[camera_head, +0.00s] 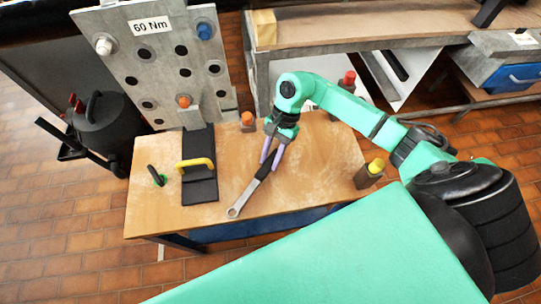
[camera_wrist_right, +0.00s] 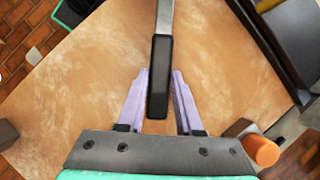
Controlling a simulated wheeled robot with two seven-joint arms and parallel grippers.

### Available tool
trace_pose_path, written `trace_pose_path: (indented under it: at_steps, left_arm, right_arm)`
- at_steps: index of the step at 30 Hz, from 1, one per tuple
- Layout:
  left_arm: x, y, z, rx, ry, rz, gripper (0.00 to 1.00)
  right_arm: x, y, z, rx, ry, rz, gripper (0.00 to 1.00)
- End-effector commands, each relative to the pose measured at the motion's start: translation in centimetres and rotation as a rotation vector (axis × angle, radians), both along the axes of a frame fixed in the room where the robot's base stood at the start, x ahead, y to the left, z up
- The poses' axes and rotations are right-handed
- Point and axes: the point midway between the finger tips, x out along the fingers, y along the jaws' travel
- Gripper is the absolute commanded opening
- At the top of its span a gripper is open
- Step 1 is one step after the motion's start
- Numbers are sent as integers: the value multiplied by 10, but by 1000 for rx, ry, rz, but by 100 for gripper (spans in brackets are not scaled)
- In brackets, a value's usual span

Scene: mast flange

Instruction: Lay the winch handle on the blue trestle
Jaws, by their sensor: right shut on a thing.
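The winch handle (camera_head: 246,192) has a black grip and a grey metal shank ending in a ring. In the head view it slants down and left from my right gripper (camera_head: 271,160). The gripper's two lilac fingers (camera_wrist_right: 158,82) are shut on the black grip (camera_wrist_right: 159,80), which also shows in the right wrist view. The handle lies over the wooden top of the blue trestle (camera_head: 325,155), whose blue frame shows below the front edge. I cannot tell whether the handle touches the top. My left gripper is not in view.
On the top, a black pad with a yellow handle (camera_head: 195,163) and a green-ringed black piece (camera_head: 157,176) stand left. A brown block with a yellow-green top (camera_head: 369,174) stands right. A grey holed plate (camera_head: 165,65) rises behind. The front middle is mostly clear.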

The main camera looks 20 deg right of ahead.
Motion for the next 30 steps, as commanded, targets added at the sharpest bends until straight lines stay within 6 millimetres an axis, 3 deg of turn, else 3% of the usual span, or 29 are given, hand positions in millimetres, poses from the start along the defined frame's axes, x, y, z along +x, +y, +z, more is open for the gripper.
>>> trace_pose_path:
  at_steps: [1, 2, 3, 4, 13, 17, 30]
  left_arm:
    - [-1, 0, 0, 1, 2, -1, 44]
    - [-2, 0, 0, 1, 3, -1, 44]
    - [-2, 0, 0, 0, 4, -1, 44]
    - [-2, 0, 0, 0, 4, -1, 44]
    - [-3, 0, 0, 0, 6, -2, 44]
    - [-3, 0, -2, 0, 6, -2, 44]
    - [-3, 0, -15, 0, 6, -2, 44]
  right_arm:
    - [0, 0, 1, 1, 1, 0, 0]
    - [0, 0, 1, 1, 1, 0, 46]
    - [0, 0, 1, 1, 1, 0, 61]
    - [0, 0, 1, 1, 1, 0, 69]
    - [0, 0, 1, 0, 1, 0, 69]
    - [3, -5, 10, -1, -2, 0, 69]
    - [31, -50, 112, 0, -4, -2, 69]
